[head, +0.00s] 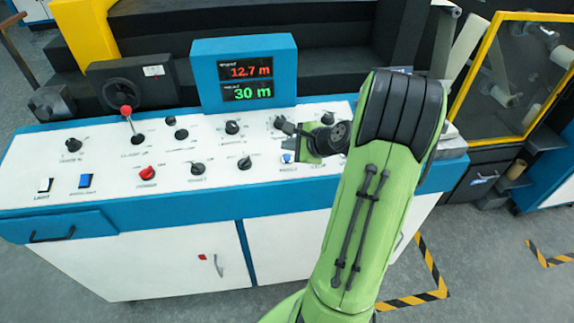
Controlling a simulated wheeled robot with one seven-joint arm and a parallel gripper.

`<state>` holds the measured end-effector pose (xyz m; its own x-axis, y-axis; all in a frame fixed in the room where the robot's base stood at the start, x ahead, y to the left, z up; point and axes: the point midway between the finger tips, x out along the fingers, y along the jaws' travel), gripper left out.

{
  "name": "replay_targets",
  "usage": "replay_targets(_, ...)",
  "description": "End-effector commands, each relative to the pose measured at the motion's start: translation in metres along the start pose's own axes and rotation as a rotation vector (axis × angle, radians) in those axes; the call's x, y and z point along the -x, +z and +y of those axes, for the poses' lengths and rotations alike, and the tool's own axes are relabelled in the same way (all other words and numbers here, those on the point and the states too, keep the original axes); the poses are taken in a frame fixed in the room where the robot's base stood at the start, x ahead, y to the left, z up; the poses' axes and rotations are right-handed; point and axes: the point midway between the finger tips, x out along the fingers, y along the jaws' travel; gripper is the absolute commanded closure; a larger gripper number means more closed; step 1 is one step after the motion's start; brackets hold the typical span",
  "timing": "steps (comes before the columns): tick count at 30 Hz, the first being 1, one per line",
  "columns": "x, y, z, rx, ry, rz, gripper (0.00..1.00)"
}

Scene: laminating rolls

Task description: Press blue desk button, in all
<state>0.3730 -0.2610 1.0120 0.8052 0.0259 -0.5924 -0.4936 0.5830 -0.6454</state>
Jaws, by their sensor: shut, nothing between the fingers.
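The white-topped control desk (220,148) has two blue controls. A small blue button (287,158) sits near the front edge on the right, just below my gripper in the picture. My gripper (284,126) is shut and empty, held over the right part of the desk. I cannot tell its height above the desk or whether it touches anything.
Several black knobs (232,127), a red knob (147,173), a red-topped lever (126,111) and a white switch (45,185) share the desk. A blue-framed display (244,76), reading 12.7 m and 30 m, stands behind. A yellow-framed guard (478,60) is at right.

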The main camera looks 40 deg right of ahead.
Motion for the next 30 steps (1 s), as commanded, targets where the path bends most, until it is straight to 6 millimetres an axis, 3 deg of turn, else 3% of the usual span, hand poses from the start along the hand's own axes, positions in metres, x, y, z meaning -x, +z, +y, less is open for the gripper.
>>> replay_targets(6,-0.0173,-0.0126,0.0128,0.001,0.001,-0.001,1.00)
replay_targets(30,-0.0164,-0.0121,0.0117,0.001,0.001,0.000,1.00)
